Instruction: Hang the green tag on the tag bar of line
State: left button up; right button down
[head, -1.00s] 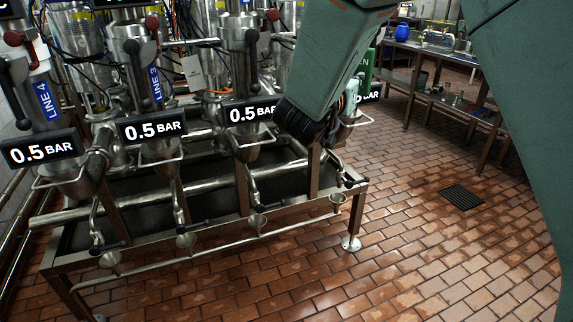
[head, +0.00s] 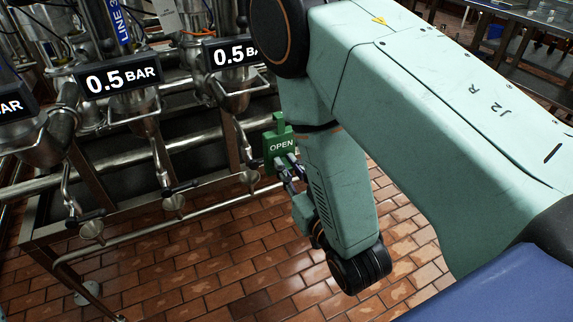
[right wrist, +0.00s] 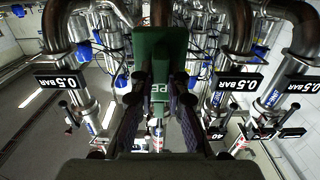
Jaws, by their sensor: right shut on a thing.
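The green tag (head: 280,146), marked OPEN, is held upright in my right gripper (head: 287,166), at the right end of the pipe rack. It also shows in the right wrist view (right wrist: 160,46), between the fingers of the right gripper (right wrist: 158,82), which are shut on it. Bent metal bars stick out below the pressure displays: one bar (head: 134,121) under the middle display and another (head: 248,91) under the right one. The tag is apart from both in the head view. The LINE 3 label (head: 122,22) is partly cut off. My left gripper is not in view.
Displays reading 0.5 BAR (head: 124,78) stand in a row on the valve rack. Small funnels (head: 173,202) and a low pipe run along its front. The tiled floor (head: 225,275) in front is clear. A workbench (head: 535,18) stands at the back right.

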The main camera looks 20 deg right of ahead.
aim_at(281, 157)
jog(key=shift+r, duration=0.1)
jog(key=shift+w+a+r, duration=0.1)
jog(key=shift+w, duration=0.1)
jog(key=shift+w+a, duration=0.3)
jog(key=shift+w, duration=0.4)
jog(key=shift+w+d, duration=0.1)
jog(key=shift+w, duration=0.3)
jog(key=shift+w+d, duration=0.2)
jog(key=shift+w, duration=0.25)
jog(key=shift+w+a, duration=0.25)
jog(key=shift+w, duration=0.65)
jog(key=shift+w+d+b, duration=0.15)
jog(key=shift+w+b, duration=0.15)
jog(key=shift+w, duration=0.6)
jog(key=w+f+b, duration=0.1)
jog(key=w+b, duration=0.1)
jog(key=w, duration=0.6)
jog(key=shift+w+a+f+b, duration=0.15)
jog(key=shift+a+f+b, duration=0.05)
jog(key=shift+b, duration=0.1)
